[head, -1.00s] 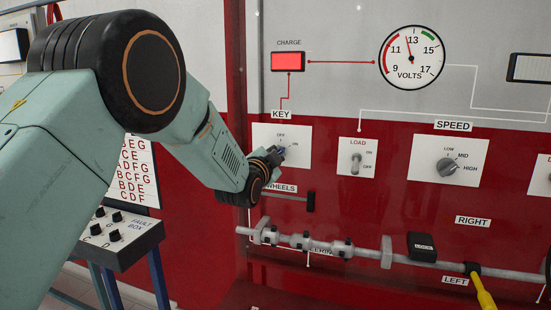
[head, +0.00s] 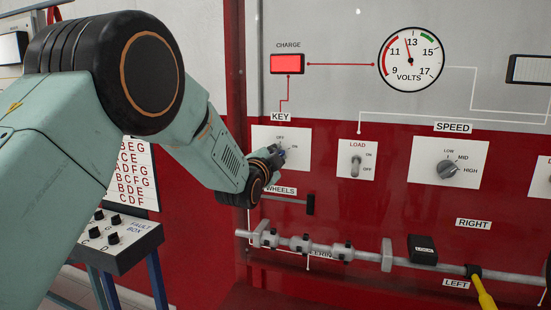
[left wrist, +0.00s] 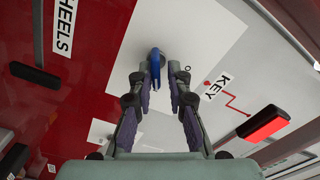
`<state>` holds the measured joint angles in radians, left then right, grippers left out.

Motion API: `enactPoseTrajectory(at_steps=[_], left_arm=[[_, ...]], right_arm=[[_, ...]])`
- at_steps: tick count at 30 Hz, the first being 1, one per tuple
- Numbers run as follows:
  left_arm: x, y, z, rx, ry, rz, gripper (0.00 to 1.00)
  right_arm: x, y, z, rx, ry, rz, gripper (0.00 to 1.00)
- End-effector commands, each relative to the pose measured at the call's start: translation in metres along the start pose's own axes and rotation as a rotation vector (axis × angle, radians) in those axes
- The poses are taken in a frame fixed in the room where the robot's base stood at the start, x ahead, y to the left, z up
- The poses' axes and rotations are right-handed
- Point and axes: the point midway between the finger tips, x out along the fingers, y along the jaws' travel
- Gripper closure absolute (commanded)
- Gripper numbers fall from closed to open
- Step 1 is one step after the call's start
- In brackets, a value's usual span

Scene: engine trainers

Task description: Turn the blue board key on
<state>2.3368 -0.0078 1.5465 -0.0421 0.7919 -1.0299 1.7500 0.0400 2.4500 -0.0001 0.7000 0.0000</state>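The blue key (head: 281,152) sits on a white plate (head: 299,140) under the KEY label, with OFF and ON marks. In the left wrist view the blue key (left wrist: 156,66) stands between my left gripper's fingertips (left wrist: 158,82). My left gripper (head: 274,155) is at the key in the head view and partly covers it. Its two fingers are apart, one on each side of the key, with a gap visible. I cannot tell whether either finger touches it, or which mark the key points to. My right gripper is not in view.
The red CHARGE lamp (head: 288,63) looks lit; the voltmeter (head: 411,57) needle is near 13. A LOAD switch (head: 356,164) and SPEED knob (head: 447,168) are to the right. A black WHEELS lever (head: 310,204) and grey steering rod (head: 330,249) lie below. The fault box (head: 120,237) is at lower left.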

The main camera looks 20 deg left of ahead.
Motion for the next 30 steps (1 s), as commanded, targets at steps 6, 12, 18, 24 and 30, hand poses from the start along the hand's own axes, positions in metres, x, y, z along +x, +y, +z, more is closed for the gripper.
enactPoseTrajectory(at_steps=[6, 12, 18, 24, 30], left_arm=[[0.0, 0.001, 0.001, -0.002, -0.002, 0.002, 0.69], [-0.001, 0.003, 0.002, -0.003, -0.005, 0.006, 0.69], [-0.01, 0.003, 0.003, -0.003, -0.006, 0.008, 0.69], [-0.038, 0.003, 0.002, -0.003, -0.006, 0.008, 0.69], [-0.07, 0.002, 0.002, -0.003, -0.006, 0.007, 0.69]], right_arm=[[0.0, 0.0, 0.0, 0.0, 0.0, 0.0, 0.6], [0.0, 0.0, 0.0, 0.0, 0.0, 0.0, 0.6], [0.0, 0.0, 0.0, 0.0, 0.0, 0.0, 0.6], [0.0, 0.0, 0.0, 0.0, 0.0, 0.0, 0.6], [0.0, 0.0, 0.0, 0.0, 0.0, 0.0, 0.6]])
